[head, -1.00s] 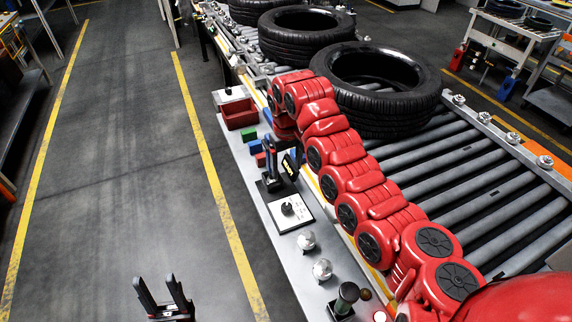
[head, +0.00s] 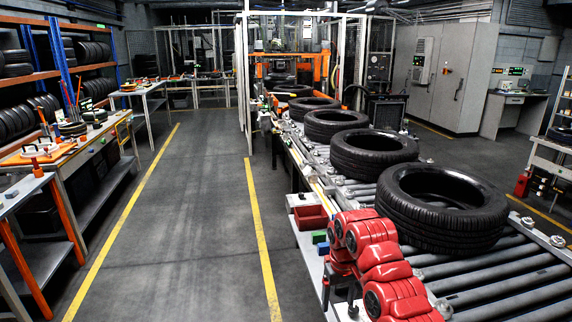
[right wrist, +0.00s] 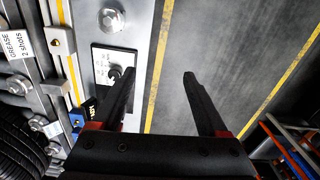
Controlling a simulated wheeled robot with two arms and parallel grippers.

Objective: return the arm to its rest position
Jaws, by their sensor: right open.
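My right arm, red and jointed, reaches forward along the conveyor's left side at the lower right of the head view. Its gripper (head: 348,294) is small and dark there, partly cut off below the arm's far end. In the right wrist view the right gripper (right wrist: 159,76) shows two black fingers, spread apart with nothing between them. The left finger overlaps the edge of a white panel with a black knob (right wrist: 115,72); the right finger is over the floor. I cannot tell the height above the panel. My left gripper is out of view.
Black tyres (head: 442,205) lie in a row on the roller conveyor (head: 500,277) at right. Shelves and worktables (head: 88,160) stand left. The floor aisle (head: 190,220) is clear.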

